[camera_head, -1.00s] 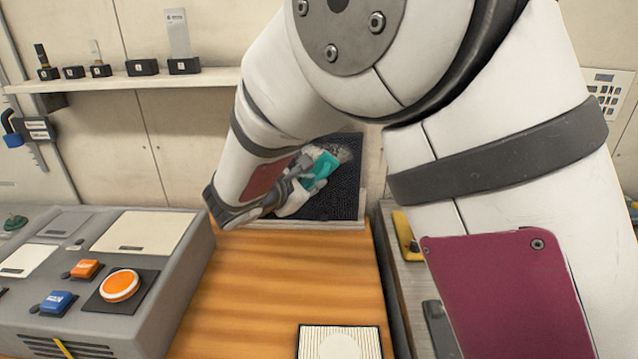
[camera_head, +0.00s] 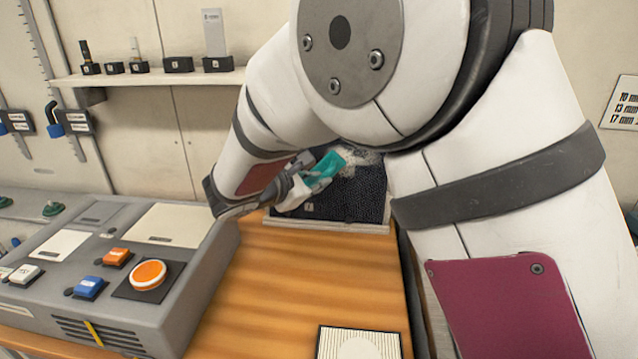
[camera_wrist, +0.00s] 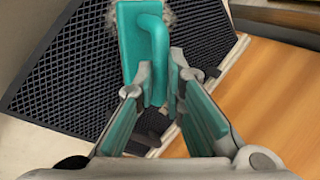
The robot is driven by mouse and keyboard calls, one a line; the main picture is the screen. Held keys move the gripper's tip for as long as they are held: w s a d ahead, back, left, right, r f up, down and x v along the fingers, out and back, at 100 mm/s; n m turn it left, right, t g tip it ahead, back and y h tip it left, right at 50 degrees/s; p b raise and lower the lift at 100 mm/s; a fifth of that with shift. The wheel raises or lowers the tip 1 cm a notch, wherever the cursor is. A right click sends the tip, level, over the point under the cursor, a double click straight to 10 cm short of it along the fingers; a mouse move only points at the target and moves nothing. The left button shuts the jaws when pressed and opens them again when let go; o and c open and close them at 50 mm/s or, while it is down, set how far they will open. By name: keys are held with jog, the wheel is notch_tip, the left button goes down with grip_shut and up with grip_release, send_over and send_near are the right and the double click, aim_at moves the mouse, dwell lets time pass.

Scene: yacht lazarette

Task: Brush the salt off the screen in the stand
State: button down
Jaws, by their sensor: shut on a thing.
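The screen (camera_head: 365,195) is a dark mesh panel that leans upright in a pale stand (camera_head: 340,227) at the back of the wooden counter. A whitish patch of salt (camera_head: 364,161) lies on its upper part. My gripper (camera_wrist: 160,82) is shut on a teal brush (camera_head: 328,165), which is over the upper middle of the screen, beside the salt. In the wrist view, the brush (camera_wrist: 131,40) shows its block and curved handle in front of the mesh (camera_wrist: 60,75). My arm hides part of the screen's left side.
A grey console (camera_head: 110,260) with an orange round button (camera_head: 147,274) stands on the left. A ribbed pale pad (camera_head: 358,344) lies at the counter's front. A shelf (camera_head: 150,78) with small stands is on the back wall. The wooden counter (camera_head: 310,280) between is clear.

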jog(key=d+r+b, duration=0.1)
jog(key=d+b, duration=0.3)
jog(key=d, duration=1)
jog(key=shift+r, duration=0.3)
dwell(1.1)
jog(key=s, duration=0.6)
jog(key=shift+a, duration=0.2)
dwell(0.5)
jog(key=s, duration=0.3)
dwell(0.6)
